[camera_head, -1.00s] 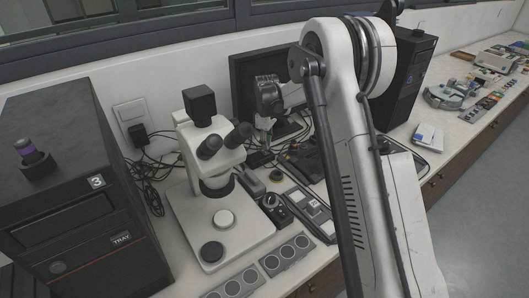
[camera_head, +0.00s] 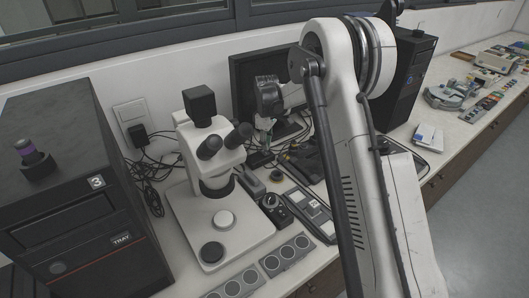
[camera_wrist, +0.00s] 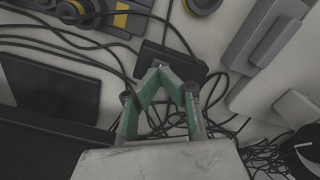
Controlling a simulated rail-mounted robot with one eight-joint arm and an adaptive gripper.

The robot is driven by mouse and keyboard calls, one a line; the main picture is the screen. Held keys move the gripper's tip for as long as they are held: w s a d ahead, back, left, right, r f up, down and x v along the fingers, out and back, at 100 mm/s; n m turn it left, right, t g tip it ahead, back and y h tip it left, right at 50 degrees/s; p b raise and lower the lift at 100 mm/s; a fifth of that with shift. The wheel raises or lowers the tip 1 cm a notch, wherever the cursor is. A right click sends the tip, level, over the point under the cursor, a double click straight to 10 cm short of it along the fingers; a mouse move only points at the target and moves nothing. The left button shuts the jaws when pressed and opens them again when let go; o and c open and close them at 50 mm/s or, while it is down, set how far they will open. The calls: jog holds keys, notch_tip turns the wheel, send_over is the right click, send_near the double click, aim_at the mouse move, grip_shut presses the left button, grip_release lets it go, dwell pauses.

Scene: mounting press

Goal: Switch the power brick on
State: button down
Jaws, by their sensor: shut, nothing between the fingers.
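A black box with cables, which looks like the power brick (camera_wrist: 172,58), lies on the bench just beyond my fingertips in the wrist view. In the head view the power brick (camera_head: 260,159) shows as a small dark shape below my gripper (camera_head: 264,140), in front of the monitor. My gripper (camera_wrist: 160,70) has green fingers that meet at their tips, shut and empty. The tips overlap the near part of the box in the wrist view; I cannot tell whether they touch it. No switch is clearly visible; the fingers cover part of the box.
Loose black cables (camera_wrist: 215,100) surround the box. A dark flat panel (camera_wrist: 50,90) lies left in the wrist view, and a grey device (camera_wrist: 265,45) lies right. In the head view a white microscope (camera_head: 212,155) stands left of my gripper and a monitor (camera_head: 240,75) behind it.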

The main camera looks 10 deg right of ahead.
aim_at(266, 153)
jog(key=shift+f+b, duration=1.05)
jog(key=shift+f, duration=0.3)
dwell(0.8)
jog(key=shift+r, duration=0.15)
jog(key=shift+r+p, duration=1.05)
jog(key=shift+r, duration=2.35)
